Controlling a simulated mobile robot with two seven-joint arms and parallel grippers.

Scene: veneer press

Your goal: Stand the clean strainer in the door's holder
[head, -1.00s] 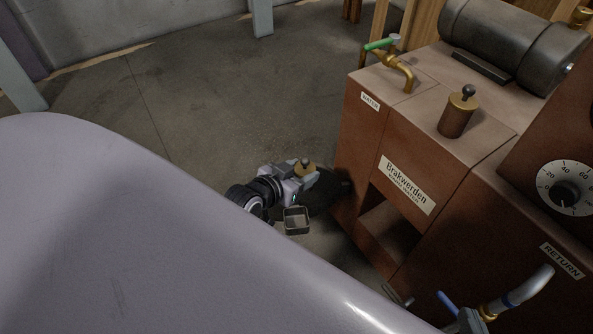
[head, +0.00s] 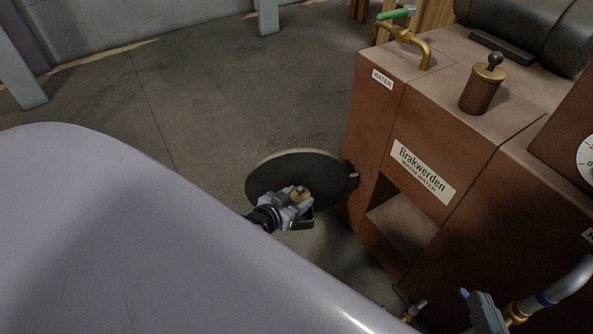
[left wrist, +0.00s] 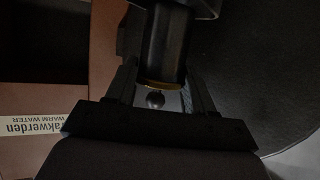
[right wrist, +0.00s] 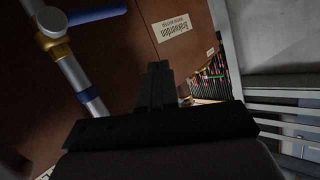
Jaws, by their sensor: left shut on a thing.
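My left gripper (head: 297,208) is shut on a dark cylinder with a brass rim and a ball knob, which I take to be the strainer (head: 300,192). In the left wrist view the strainer (left wrist: 165,45) sits between the fingers, knob end towards the camera. A dark round door (head: 300,172) stands out from the machine's side, behind the gripper.
The brown machine (head: 375,130) has an open recess (head: 400,225) and a similar knobbed brass-topped cylinder (head: 481,88) on top. A green-handled tap (head: 405,35) is behind it. A large pale rounded surface (head: 130,230) fills the lower left. Floor beyond is clear.

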